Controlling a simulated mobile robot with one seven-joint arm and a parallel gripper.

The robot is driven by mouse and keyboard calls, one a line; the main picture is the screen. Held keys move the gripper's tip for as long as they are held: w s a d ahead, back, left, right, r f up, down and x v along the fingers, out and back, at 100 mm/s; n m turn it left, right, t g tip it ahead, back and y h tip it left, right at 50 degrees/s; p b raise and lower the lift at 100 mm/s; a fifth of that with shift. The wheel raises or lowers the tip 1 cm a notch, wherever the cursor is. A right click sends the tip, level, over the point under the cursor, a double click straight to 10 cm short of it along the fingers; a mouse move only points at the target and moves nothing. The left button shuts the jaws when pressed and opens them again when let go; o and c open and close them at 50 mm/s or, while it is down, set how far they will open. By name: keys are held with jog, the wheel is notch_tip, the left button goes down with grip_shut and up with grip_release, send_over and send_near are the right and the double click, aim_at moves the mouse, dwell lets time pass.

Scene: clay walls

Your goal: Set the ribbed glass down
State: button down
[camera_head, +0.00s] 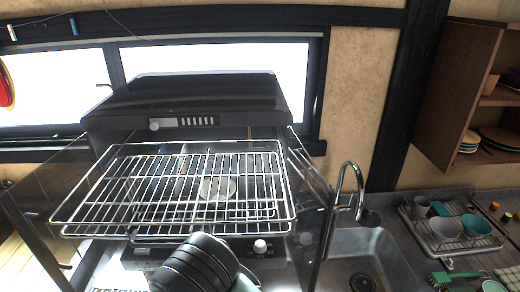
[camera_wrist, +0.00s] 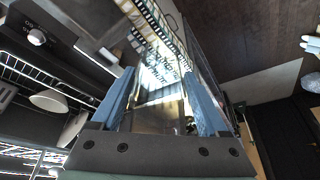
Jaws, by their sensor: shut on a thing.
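My gripper (camera_wrist: 159,76) shows in the wrist view as two blue fingers, shut on a clear, see-through thing. This appears to be the ribbed glass (camera_wrist: 158,110), between the fingers just above the dark palm. Its outline is hard to make out against the bright background, and I cannot tell its tilt or whether it touches anything. In the head view the fingers and the glass are not visible. Only a dark ribbed part of my arm shows at the bottom.
Wire racks (camera_head: 170,225) jut out from a dark appliance (camera_head: 190,100). A pale round thing (camera_head: 218,188) shows through them. A steel sink (camera_head: 350,255) with a tall faucet (camera_head: 356,180) lies to the right. Beyond it a dish rack (camera_head: 485,243) holds bowls. An open cupboard (camera_head: 465,75) hangs above.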

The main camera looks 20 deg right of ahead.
jog(key=s+f+m+h, duration=0.1)
jog(key=s+f+m, duration=0.25)
jog(key=f, duration=1.25)
jog(key=s+f+m+h, duration=0.15)
jog(key=s+f, duration=0.25)
jog(key=f, duration=1.3)
jog(key=w+a+r, duration=0.2)
jog(key=w+r, duration=0.4)
jog(key=w, duration=0.2)
jog(key=w+a+r, duration=0.3)
jog(key=w+r, duration=0.3)
jog(key=w, duration=0.2)
jog(key=shift+r+t, duration=0.35)
jog(key=shift+t, duration=0.05)
jog(key=shift+y, duration=0.25)
